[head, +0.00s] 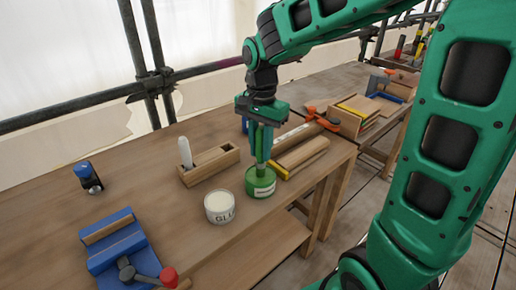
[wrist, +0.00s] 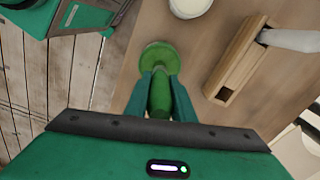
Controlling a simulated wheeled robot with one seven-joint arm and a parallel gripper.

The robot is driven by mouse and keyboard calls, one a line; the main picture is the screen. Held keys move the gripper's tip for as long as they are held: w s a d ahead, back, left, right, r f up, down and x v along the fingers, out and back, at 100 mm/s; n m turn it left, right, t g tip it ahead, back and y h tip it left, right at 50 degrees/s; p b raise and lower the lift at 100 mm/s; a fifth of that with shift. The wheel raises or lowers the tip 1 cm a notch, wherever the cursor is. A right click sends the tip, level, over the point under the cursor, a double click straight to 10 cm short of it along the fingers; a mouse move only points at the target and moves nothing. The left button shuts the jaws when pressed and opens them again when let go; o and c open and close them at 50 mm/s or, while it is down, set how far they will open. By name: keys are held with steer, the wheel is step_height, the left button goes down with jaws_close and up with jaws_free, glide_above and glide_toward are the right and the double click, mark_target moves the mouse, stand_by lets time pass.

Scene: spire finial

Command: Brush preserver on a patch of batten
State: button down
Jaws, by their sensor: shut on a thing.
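My gripper (head: 262,158) points down over the workbench and is shut on a green brush handle (wrist: 159,98). The handle stands in or just over a green pot (head: 260,182) with a pale label, which also shows in the wrist view (wrist: 160,58). The bristles are hidden. Long wooden pieces lie right of the pot; the nearer one (head: 303,156), with yellow at its end and edge, is likely the batten. No preserver patch can be made out on it.
A white pot labelled as glue (head: 220,208) stands left of the green pot. Behind it is a wooden holder (head: 210,165) with a white-handled tool (head: 185,152). A blue vise (head: 115,245) and a blue-black item (head: 88,176) stand left. The bench (head: 140,185) between is clear.

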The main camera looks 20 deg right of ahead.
mark_target(261, 128)
steer(key=shift+r, duration=3.5)
